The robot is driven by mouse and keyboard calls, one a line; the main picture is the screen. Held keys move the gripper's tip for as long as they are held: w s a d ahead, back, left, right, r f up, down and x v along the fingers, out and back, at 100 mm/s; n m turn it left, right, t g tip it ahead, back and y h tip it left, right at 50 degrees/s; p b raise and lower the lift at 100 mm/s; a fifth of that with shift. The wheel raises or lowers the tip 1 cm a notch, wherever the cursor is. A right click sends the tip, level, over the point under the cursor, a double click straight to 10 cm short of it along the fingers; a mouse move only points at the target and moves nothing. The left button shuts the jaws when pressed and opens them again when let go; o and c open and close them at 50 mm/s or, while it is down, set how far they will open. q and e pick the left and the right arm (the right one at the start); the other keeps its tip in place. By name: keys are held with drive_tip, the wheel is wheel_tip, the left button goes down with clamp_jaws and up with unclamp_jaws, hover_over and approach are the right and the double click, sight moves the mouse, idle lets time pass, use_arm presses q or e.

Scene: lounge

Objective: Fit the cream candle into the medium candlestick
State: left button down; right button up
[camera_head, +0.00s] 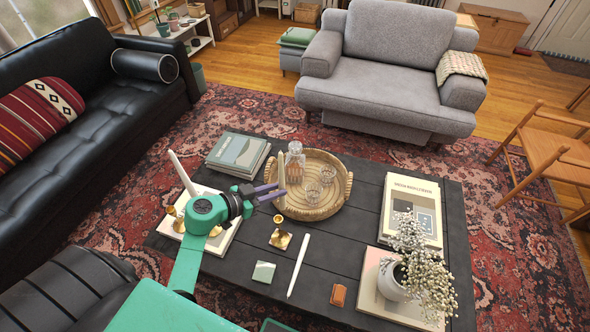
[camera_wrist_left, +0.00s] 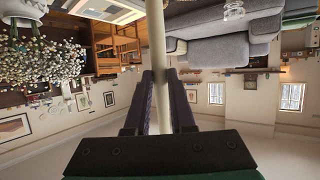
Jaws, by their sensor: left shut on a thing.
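My left gripper (camera_head: 278,193) is shut on a cream candle (camera_head: 281,172), upright over the table. The candle also shows between the fingers (camera_wrist_left: 160,95) in the left wrist view, as a pale shaft (camera_wrist_left: 157,50). A brass candlestick with a square base (camera_head: 280,239) stands on the table just below the held candle; I cannot tell whether the candle's lower end touches its cup. Other brass candlesticks (camera_head: 178,223) stand on a book at the left, partly hidden by my left arm. A pale candle (camera_head: 182,174) rises there, slightly tilted in view. My right gripper is not in view.
A round wicker tray (camera_head: 341,205) with a decanter (camera_head: 295,163) and glasses is just behind. A white candle (camera_head: 298,265) lies in front, near a green coaster (camera_head: 264,271) and a brown item (camera_head: 338,295). Books and a flower pot (camera_head: 394,280) are at right.

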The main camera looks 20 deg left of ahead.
use_arm(q)
wheel_tip(320, 180, down, 6)
drive_tip(key=a+b, duration=0.1)
drive_tip(key=b, duration=0.7)
drive_tip(key=shift+s+a+n+t+y+b, duration=0.2)
drive_tip(key=shift+s+n+t+y+b, duration=0.1)
drive_tip(key=shift+s+n+t, duration=0.1)
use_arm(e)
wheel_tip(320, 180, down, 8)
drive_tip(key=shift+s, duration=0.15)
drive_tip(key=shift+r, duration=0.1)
use_arm(q)
drive_tip(key=shift+s+f+p, duration=0.1)
drive_tip(key=shift+f+p, duration=0.15)
drive_tip(key=shift+p, duration=0.2)
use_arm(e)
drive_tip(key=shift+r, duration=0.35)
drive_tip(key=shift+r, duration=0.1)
